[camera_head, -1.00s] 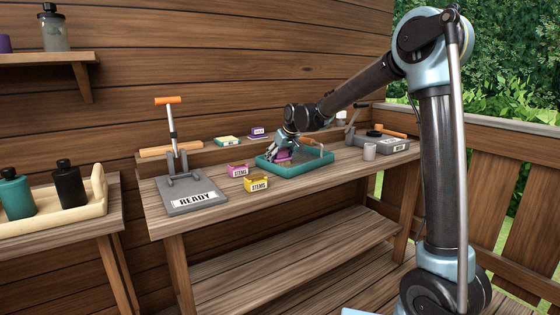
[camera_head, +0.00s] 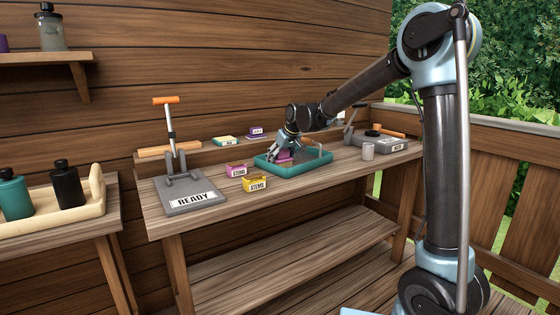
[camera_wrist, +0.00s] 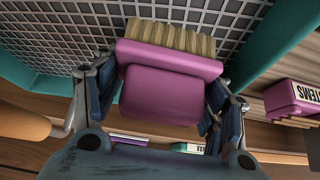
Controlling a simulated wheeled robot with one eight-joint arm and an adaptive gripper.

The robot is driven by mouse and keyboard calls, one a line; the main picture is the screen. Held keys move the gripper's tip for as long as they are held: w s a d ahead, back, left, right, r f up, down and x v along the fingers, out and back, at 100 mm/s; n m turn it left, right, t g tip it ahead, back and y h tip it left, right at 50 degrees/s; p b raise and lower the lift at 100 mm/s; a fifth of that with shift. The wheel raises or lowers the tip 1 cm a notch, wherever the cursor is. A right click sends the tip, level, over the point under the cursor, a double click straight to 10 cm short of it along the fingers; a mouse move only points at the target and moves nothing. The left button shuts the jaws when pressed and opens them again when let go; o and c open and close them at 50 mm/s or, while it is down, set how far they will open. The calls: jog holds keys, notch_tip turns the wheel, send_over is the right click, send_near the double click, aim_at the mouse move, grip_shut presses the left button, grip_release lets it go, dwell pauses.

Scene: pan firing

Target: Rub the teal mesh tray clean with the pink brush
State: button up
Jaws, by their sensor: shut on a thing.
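The teal mesh tray (camera_head: 313,166) lies on the workbench, with a grey mesh floor inside a teal rim; its mesh (camera_wrist: 70,25) fills the top of the wrist view. My gripper (camera_head: 281,156) is over the tray's left part, shut on the pink brush (camera_wrist: 165,90). The brush has tan bristles (camera_wrist: 168,38) facing the mesh. I cannot tell whether the bristles touch the mesh. In the head view only a little of the pink brush (camera_head: 285,157) shows between the fingers.
A pink STEMS box (camera_head: 236,170) and a yellow STEMS box (camera_head: 254,184) stand left of the tray. A grey READY plate (camera_head: 190,195) with an orange-handled lever is further left. A grey cup (camera_head: 368,151) stands to the right. The bench's front middle is clear.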

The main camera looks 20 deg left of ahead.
jog(key=shift+w+a, duration=0.1)
jog(key=shift+a, duration=0.05)
jog(key=shift+w+a+f, duration=0.15)
jog(key=shift+w+a, duration=0.2)
jog(key=shift+a, duration=0.25)
jog(key=shift+d, duration=0.15)
jog(key=shift+s+d, duration=0.45)
jog(key=shift+d, duration=0.15)
jog(key=shift+w+a, duration=0.15)
jog(key=shift+a, duration=0.05)
jog(key=shift+w+a, duration=0.3)
jog(key=shift+a, duration=0.25)
jog(key=shift+s+d+f, duration=0.1)
jog(key=shift+d, duration=0.05)
dwell(0.4)
jog(key=shift+s+d, duration=0.35)
jog(key=shift+d, duration=0.3)
jog(key=shift+r, duration=0.25)
